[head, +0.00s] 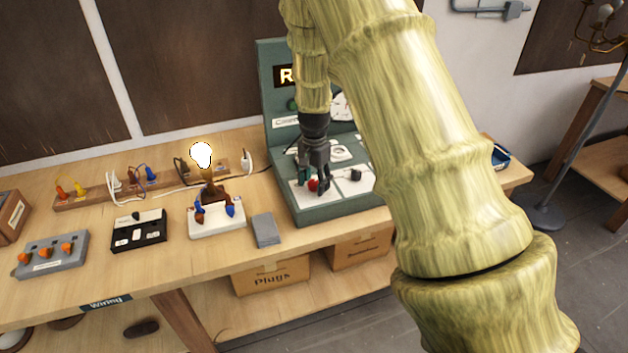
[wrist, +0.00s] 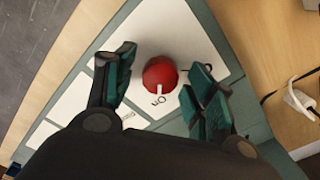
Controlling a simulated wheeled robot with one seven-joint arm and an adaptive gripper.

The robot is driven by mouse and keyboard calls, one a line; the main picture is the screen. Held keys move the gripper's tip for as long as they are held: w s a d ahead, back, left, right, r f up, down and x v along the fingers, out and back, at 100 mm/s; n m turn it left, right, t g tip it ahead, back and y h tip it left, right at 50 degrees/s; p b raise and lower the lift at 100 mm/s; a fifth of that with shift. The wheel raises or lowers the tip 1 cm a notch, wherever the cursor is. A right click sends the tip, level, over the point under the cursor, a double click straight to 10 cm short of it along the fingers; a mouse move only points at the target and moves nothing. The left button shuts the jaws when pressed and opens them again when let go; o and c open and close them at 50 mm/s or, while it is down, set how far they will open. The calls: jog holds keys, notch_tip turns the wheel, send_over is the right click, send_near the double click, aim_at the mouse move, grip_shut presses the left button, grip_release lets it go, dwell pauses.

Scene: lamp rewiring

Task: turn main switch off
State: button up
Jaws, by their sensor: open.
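In the head view the red knob (head: 313,185) shows low on the green panel (head: 335,214). My gripper (wrist: 152,88) is open, with one finger on each side of the knob and gaps on both sides. In the head view my gripper (head: 312,190) hangs over the panel's sloped face, and partly hides the plate.
A lit bulb (head: 201,155) stands on the bench behind a white base with blue and brown parts (head: 217,220). A grey block (head: 265,230) lies just left of the panel. A black switch box (head: 138,232) and a grey box with orange knobs (head: 52,255) stand further left.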

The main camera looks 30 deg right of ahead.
jog(key=c, duration=1)
